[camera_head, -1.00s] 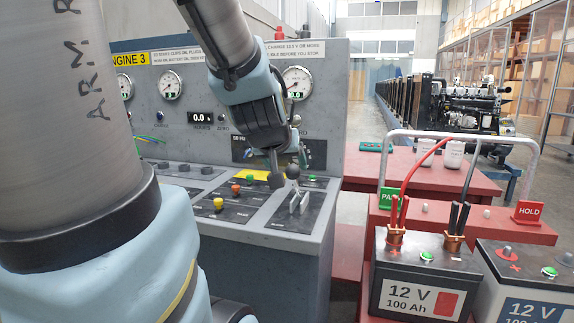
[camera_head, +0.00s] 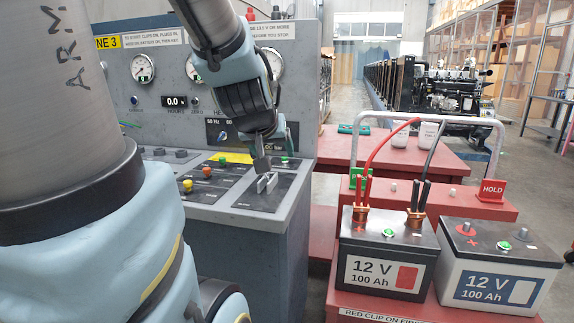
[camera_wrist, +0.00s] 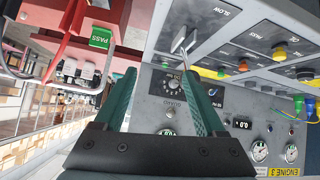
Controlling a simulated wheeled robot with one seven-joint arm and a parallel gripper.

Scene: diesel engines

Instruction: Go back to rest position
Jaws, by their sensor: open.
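My gripper (camera_head: 262,166) hangs at the end of my bent arm, above the right part of the grey control console (camera_head: 240,212). In the wrist view its two green fingers (camera_wrist: 157,88) stand apart with nothing between them. A silver lever (camera_wrist: 184,42) rises from the console beyond the fingertips. In the head view the lever (camera_head: 267,183) is just below the gripper; whether they touch cannot be told. My arm is folded in front of the console, not straight.
Yellow (camera_head: 188,185), orange (camera_head: 207,172) and green (camera_head: 284,160) buttons sit on the console. At the right, a red cart carries a black battery (camera_head: 390,252) with clips on it and a white-sided battery (camera_head: 497,265). An aisle lies open behind them.

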